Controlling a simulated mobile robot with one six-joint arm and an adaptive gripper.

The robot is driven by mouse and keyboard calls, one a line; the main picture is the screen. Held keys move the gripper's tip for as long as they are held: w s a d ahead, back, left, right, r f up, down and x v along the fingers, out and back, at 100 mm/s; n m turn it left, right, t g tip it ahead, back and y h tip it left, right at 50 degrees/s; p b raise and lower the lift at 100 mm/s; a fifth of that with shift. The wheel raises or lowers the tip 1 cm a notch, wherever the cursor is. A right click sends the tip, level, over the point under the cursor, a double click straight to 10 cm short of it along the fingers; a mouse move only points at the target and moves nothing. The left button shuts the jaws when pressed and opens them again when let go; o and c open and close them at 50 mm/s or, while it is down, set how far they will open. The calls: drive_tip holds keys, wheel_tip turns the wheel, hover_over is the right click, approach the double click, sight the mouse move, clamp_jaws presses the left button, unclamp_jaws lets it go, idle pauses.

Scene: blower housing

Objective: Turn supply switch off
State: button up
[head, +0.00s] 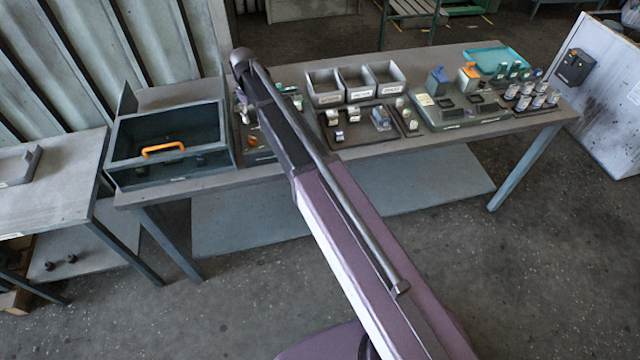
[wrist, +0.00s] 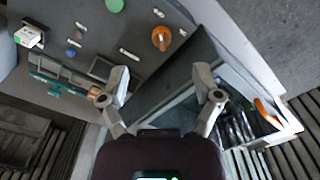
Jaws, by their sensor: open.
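In the wrist view a grey panel carries a round orange knob (wrist: 161,38), a green round part (wrist: 114,5), a small blue round part (wrist: 70,52) and white labels. The labels are too small to read, so I cannot tell for sure which part is the supply switch. My gripper (wrist: 160,92) is open, its two fingers spread wide with nothing gripped between them. The orange knob shows beyond the fingertips, apart from them.
A dark open-topped box (head: 125,172) with an orange handle (head: 163,149) stands left of the panel area. Three grey bins (head: 355,97) and trays of small parts fill the bench to the right. A black box (head: 574,67) is on the white cabinet (head: 610,115).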

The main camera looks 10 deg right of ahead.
drive_tip(key=s+d+f+m+b, duration=0.3)
drive_tip(key=s+d+f+b, duration=0.2)
drive_tip(key=s, duration=0.7)
drive_tip(key=s+d+f+m+b, duration=0.4)
drive_tip(key=s+d+f, duration=0.1)
drive_tip(key=s+d, duration=0.5)
drive_tip(key=shift+s+d+b, duration=0.15)
drive_tip(key=shift+s+b, duration=0.25)
drive_tip(key=shift+s, duration=0.85)
drive_tip(key=s, duration=0.1)
drive_tip(key=s+d+m, duration=0.1)
drive_tip(key=s, duration=0.1)
drive_tip(key=shift+s+d, duration=0.15)
drive_tip(key=shift+s, duration=0.1)
drive_tip(key=shift+c, duration=0.2)
